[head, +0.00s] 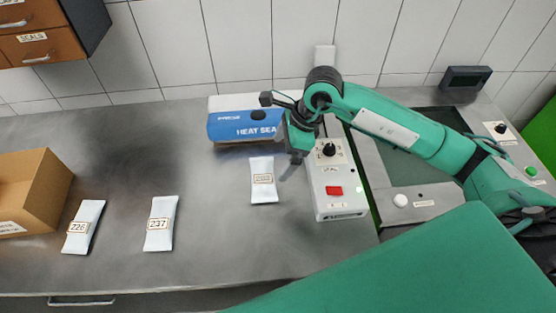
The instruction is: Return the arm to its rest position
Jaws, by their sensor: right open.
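My right arm (430,135) reaches in from the right and bends down at its wrist over the bench. My right gripper (288,168) is open and points down, between the blue heat sealer (232,121) and a white control box (337,190) with a red switch. A white labelled pouch (263,182) lies on the bench just left of the gripper's fingers. The gripper appears empty, though its fingers are small and dark here. The wrist hides part of the sealer's right end. My left gripper is not in view.
Two white pouches, 226 (83,228) and 237 (160,224), lie on the grey bench (215,240) at left. A cardboard box (38,190) stands at the left edge. A testbench panel (415,205) is under my arm. The bench's middle front is clear.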

